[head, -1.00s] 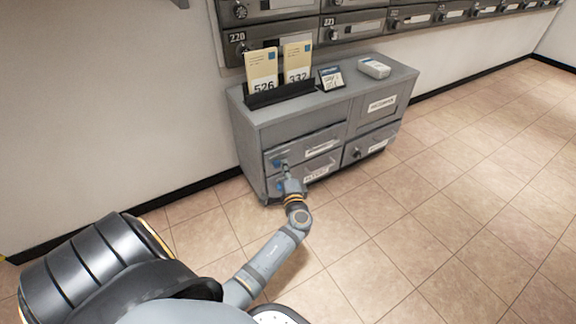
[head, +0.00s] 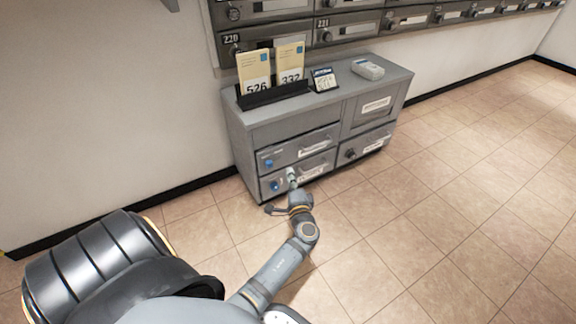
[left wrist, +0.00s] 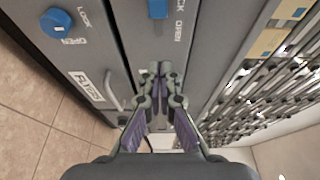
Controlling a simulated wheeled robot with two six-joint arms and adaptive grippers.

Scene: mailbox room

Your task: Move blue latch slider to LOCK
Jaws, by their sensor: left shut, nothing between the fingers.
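The blue latch slider (head: 268,163) is at the left end of the upper left drawer front on the grey cabinet (head: 240,135). In the left wrist view the slider (left wrist: 157,9) is cut by the top edge. It sits beside the partly cut LOCK word, and the OPEN word lies clear of it. My left gripper (head: 291,173) is in front of the left drawers, to the right of and below the slider, not touching it. In the left wrist view its fingertips (left wrist: 160,72) are together and empty. My right gripper is not in view.
A blue round knob (head: 274,186) marks the lower left drawer; it also shows in the left wrist view (left wrist: 57,22). A drawer handle (left wrist: 114,90) is close to my fingers. Mail cards (head: 254,75) stand on top. The tiled floor (head: 440,210) at right is clear.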

